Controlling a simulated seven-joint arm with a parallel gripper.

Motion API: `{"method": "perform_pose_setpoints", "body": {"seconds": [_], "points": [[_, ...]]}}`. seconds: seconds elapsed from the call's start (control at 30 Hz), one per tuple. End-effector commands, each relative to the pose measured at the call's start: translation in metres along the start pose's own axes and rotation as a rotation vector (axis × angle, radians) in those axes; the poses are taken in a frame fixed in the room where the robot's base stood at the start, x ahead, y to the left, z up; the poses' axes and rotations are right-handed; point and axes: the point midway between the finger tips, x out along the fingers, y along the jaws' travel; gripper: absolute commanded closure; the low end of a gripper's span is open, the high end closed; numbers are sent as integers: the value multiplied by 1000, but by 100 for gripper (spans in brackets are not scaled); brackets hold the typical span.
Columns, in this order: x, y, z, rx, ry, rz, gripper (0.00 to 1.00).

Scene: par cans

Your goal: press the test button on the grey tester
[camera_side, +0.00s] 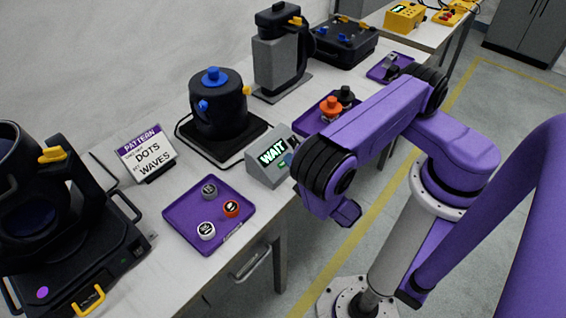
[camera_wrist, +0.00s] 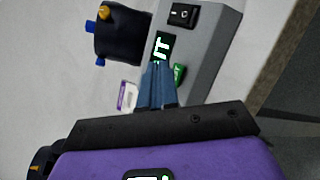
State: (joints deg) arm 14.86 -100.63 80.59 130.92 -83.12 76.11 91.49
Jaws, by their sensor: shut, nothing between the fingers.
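The grey tester (camera_side: 262,173) stands at the bench's front edge in the side view, with its lit screen (camera_side: 272,152) reading WAIT. In the wrist view the tester (camera_wrist: 208,52) shows a black rocker switch (camera_wrist: 183,15), a partly covered screen (camera_wrist: 164,46) and a green button (camera_wrist: 179,75). My gripper (camera_wrist: 159,66) is shut and empty. Its blue-grey fingertips are over the tester's face, just left of the green button in the wrist view. I cannot tell whether they touch the face. In the side view my wrist hides part of the tester's right side.
A black can-shaped unit with blue knobs (camera_side: 217,110) stands behind the tester. A purple tray (camera_side: 185,212) with three small round pieces lies to the left, beside a PATTERN sign (camera_side: 146,153). Another purple tray (camera_side: 308,121) with orange and black knobs lies to the right.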

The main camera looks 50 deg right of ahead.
Motion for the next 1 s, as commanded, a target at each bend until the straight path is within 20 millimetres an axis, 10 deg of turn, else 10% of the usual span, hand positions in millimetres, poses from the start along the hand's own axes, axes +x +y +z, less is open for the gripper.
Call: {"method": "perform_pose_setpoints", "body": {"seconds": [1.0], "points": [[-35,25,26,0,0,0,100]]}}
